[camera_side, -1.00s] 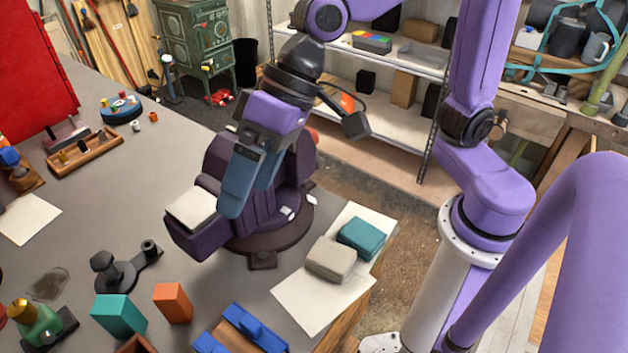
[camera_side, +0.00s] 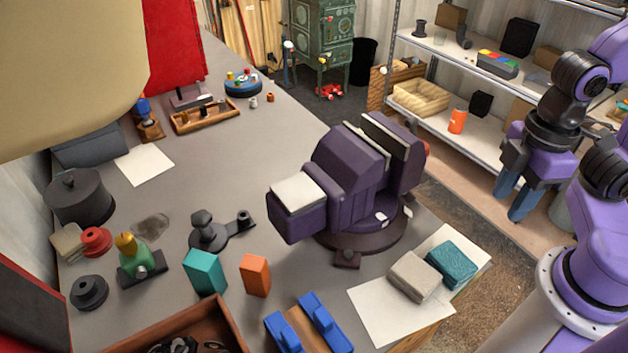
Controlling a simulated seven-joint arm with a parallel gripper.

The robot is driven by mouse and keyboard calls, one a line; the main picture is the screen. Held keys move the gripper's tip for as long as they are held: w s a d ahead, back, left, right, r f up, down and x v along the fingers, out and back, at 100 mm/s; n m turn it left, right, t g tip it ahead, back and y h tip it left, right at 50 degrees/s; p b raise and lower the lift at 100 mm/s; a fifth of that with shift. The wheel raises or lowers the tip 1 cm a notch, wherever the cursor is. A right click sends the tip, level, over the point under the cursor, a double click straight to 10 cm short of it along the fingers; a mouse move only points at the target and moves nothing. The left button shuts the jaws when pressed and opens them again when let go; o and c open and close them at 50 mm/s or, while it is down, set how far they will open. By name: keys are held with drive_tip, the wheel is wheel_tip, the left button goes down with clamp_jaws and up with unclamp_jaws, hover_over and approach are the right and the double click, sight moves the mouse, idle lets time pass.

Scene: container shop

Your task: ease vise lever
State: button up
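The dark purple vise (camera_side: 335,185) stands on a round base (camera_side: 362,237) on the grey bench, its pale jaw faces showing. No lever shows clearly on it. A small red-orange part (camera_side: 424,149) peeks out behind its far right end; I cannot tell whether this belongs to the lever. My gripper (camera_side: 509,206), with blue fingers, hangs at the right, apart from the vise and beyond the bench edge in the picture. Its fingers look parted, with nothing between them.
Beige and teal blocks (camera_side: 414,276) lie on white paper in front of the vise. Teal (camera_side: 204,272) and orange (camera_side: 255,275) blocks and blue vise-like jaws (camera_side: 325,320) stand nearer. Shelves (camera_side: 470,105) stand behind.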

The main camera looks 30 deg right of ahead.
wheel_tip(320, 180, up, 9)
drive_tip(key=w+a+r+m+g+y, duration=0.1)
drive_tip(key=w+a+m+g+y, duration=0.1)
drive_tip(key=w+a+m, duration=0.5)
drive_tip(key=w+a+m+g+y, duration=0.2)
drive_tip(key=w+a+m, duration=0.3)
drive_tip(key=w+m, duration=0.4)
drive_tip(key=w+m+t+y, duration=0.1)
drive_tip(key=w+m+y, duration=0.3)
drive_tip(key=w+m, duration=0.95)
drive_tip(key=shift+n, duration=0.95)
drive_tip(key=a+f, duration=0.4)
drive_tip(key=f, duration=0.2)
drive_tip(key=a+f, duration=0.3)
drive_tip(key=f, duration=0.3)
drive_tip(key=a+f, duration=0.4)
drive_tip(key=f, duration=0.2)
drive_tip(key=shift+s+a, duration=0.3)
clamp_jaws()
